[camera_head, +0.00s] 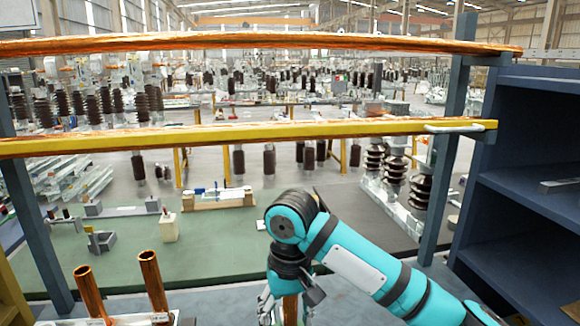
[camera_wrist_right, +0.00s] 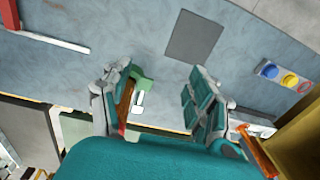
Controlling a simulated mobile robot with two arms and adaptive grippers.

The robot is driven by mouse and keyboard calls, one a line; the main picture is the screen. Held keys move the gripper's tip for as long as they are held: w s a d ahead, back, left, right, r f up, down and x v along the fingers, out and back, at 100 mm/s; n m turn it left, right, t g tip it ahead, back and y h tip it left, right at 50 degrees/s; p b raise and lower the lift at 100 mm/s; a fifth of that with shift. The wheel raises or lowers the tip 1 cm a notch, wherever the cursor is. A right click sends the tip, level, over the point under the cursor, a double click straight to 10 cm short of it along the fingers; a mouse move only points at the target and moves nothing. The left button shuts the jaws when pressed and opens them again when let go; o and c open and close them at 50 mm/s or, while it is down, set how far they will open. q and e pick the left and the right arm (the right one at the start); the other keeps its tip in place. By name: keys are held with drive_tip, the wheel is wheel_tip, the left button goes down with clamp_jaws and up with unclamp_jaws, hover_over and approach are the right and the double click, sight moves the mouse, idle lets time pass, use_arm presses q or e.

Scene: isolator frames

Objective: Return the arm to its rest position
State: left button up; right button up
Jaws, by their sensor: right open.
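My right arm (camera_head: 360,270), teal with black joints, comes in from the lower right in the head view and bends down at its wrist. My right gripper (camera_head: 290,308) is at the bottom edge of that view, partly cut off, above the blue-grey worktop. A copper-coloured piece shows at the gripper there; I cannot tell whether it is behind or between the fingers. In the wrist view the right gripper (camera_wrist_right: 160,88) has its two teal-padded fingers wide apart. A small green and white item (camera_wrist_right: 141,88) shows beyond the gap. My left gripper is not in view.
Two copper tubes (camera_head: 153,280) stand at the lower left. A yellow rail (camera_head: 250,134) and a copper bar (camera_head: 260,41) cross ahead of the arm. A dark blue shelf (camera_head: 525,200) is on the right. The wrist view shows a dark square (camera_wrist_right: 195,37) and a coloured-button panel (camera_wrist_right: 286,77).

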drive_tip(key=s+d+f+n+t+y, duration=0.1)
drive_tip(key=s+f+y, duration=0.1)
drive_tip(key=s+f, duration=0.45)
drive_tip(key=s+f+y, duration=0.3)
drive_tip(key=f, duration=0.7)
drive_tip(key=s+d+f+m+t+h, duration=0.1)
drive_tip(key=s+d+f+h, duration=0.25)
drive_tip(key=s+d, duration=0.5)
drive_tip(key=s+d+f+m+t+h, duration=0.15)
drive_tip(key=s+d+f, duration=0.35)
drive_tip(key=d, duration=0.7)
wheel_tip(320, 180, down, 25)
drive_tip(key=s+g, duration=0.1)
drive_tip(key=s, duration=0.1)
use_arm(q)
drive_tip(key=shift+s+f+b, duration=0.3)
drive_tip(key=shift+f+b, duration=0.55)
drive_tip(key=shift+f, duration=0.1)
use_arm(e)
drive_tip(key=s+d+f+n+g, duration=0.1)
drive_tip(key=s+d+f, duration=0.1)
drive_tip(key=s+f, duration=1.5)
drive_tip(key=shift+d+f, duration=0.3)
